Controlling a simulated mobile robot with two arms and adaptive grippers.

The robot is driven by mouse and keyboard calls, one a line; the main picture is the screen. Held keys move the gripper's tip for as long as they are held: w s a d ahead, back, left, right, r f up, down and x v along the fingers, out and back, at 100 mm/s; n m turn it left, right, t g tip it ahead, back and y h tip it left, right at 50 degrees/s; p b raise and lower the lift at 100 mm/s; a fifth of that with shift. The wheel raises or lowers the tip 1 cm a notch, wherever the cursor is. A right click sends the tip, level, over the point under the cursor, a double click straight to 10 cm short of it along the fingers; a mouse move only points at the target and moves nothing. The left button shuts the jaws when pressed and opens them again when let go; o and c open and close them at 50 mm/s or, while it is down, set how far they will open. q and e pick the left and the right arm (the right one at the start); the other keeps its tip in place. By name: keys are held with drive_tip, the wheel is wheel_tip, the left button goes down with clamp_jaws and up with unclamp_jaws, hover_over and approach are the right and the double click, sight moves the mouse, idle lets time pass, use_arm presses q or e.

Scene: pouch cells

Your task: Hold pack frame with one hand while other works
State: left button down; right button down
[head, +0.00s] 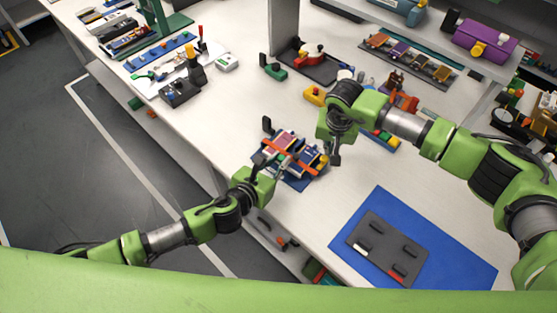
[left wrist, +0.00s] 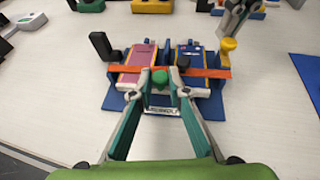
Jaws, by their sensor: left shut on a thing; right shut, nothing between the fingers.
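The pack frame (head: 296,181) sits on the white bench, a blue holder with an orange bar (left wrist: 203,72) across it. A pink cell (left wrist: 137,62) and a blue cell (left wrist: 191,58) lie side by side in it. A black upright (left wrist: 101,45) stands at its left and a yellow knob (left wrist: 229,45) at its right. My left gripper (head: 263,165) is shut on the frame's near middle, by a green knob (left wrist: 160,78); the exact grip is partly hidden. My right gripper (head: 335,157) is shut and empty, above and right of the frame; its fingers also show in the left wrist view (left wrist: 234,20).
A blue mat (head: 380,207) with a dark grey plate lies front right. Behind are a black tray (head: 326,70), a green clamp (head: 273,68) and a strip of cells (head: 410,58). Blue and yellow parts lie near my right wrist.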

sight(323, 160)
drive_tip(key=shift+s+a, duration=0.5)
drive_tip(key=shift+s, duration=0.2)
drive_tip(key=shift+s+a, duration=0.45)
drive_tip(key=shift+s, duration=0.25)
drive_tip(key=shift+w+d+r, duration=0.15)
drive_tip(key=shift+w+r, duration=0.1)
drive_tip(key=shift+r, duration=0.75)
drive_tip(key=shift+w+d+r, duration=0.15)
drive_tip(key=shift+w+r, duration=0.05)
drive_tip(key=shift+r, duration=0.85)
drive_tip(key=shift+w+d+r, duration=0.15)
drive_tip(key=shift+w+r, duration=0.1)
drive_tip(key=shift+r, duration=0.75)
use_arm(q)
drive_tip(key=c, duration=1.8)
unclamp_jaws()
drive_tip(key=shift+c, duration=0.2)
